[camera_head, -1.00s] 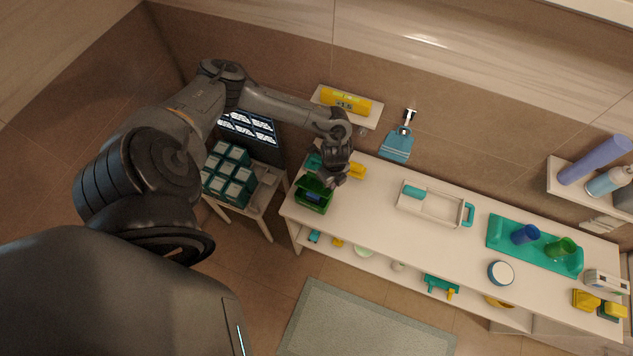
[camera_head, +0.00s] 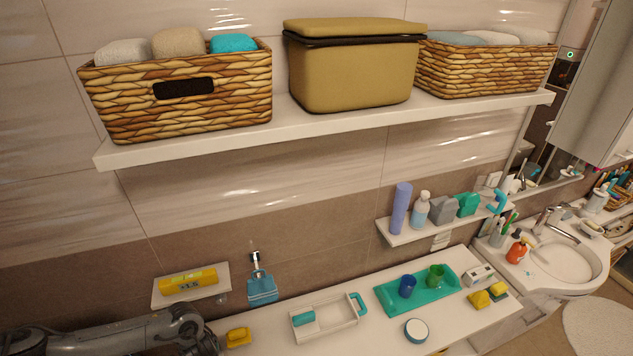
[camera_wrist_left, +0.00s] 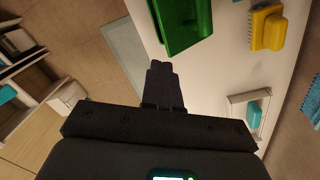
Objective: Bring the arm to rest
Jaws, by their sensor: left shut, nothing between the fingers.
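My left arm comes in at the bottom left of the head view. Its gripper is cut off there by the lower edge. In the left wrist view my left gripper (camera_wrist_left: 159,78) shows dark fingers closed together with nothing between them. It is close to a green box (camera_wrist_left: 187,22) at the top and apart from the yellow brush (camera_wrist_left: 267,29) on the right. My right gripper does not show in either view.
The long white counter (camera_head: 262,335) holds a white tray (camera_head: 327,334), a teal tray (camera_head: 447,290) with cups, and a round container (camera_head: 416,331). Above it a shelf (camera_head: 330,125) carries a wicker basket (camera_head: 110,100) and a tan box (camera_head: 350,75). A sink (camera_head: 560,262) stands at right.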

